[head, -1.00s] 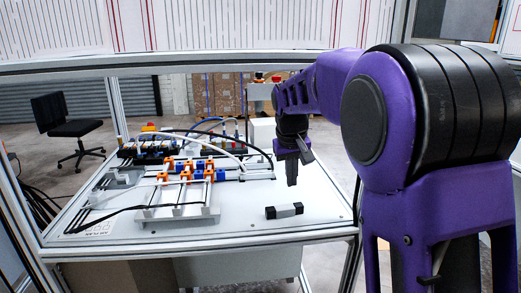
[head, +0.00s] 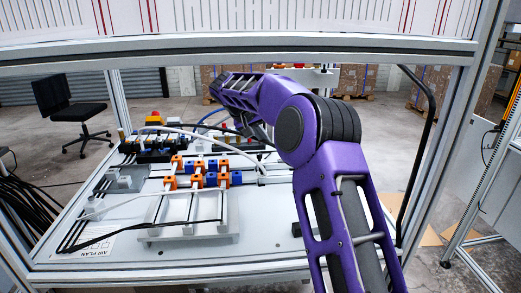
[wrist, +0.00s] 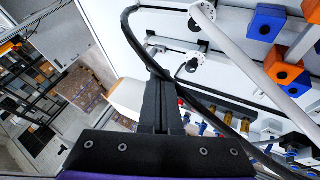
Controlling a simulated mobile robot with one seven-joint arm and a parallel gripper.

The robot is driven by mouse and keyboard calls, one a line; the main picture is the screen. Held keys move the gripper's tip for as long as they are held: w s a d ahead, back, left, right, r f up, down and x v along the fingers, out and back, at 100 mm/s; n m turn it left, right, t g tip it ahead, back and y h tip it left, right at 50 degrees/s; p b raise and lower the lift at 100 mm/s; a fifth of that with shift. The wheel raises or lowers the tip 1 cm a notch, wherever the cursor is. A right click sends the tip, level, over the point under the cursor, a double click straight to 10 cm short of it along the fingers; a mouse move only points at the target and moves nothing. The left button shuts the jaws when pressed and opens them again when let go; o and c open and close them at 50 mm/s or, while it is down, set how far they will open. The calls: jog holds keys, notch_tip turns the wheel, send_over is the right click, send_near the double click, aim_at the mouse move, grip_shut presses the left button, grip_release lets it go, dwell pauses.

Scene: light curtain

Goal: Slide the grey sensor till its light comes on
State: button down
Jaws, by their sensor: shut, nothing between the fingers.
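My gripper's black fingers (wrist: 161,105) are together and empty in the wrist view, above the white worktop (wrist: 115,20). In the head view the gripper is mostly hidden behind my purple arm, over the back of the bench. A thick black cable (wrist: 150,60) passes close by the fingers; I cannot tell whether they touch. No lit sensor light shows. I cannot clearly pick out the grey sensor. A dark end of a small block (head: 296,229) shows beside my arm, which hides the rest; I cannot tell whether it is the sensor.
Orange blocks (wrist: 284,68) and blue blocks (wrist: 266,22) stand on the bench at right in the wrist view, with a white tube (wrist: 245,70) across. The worktop's front strip (head: 150,262) is clear.

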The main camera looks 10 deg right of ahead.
jog(key=x, duration=1)
jog(key=shift+w+r, duration=0.2)
jog(key=shift+w, duration=0.15)
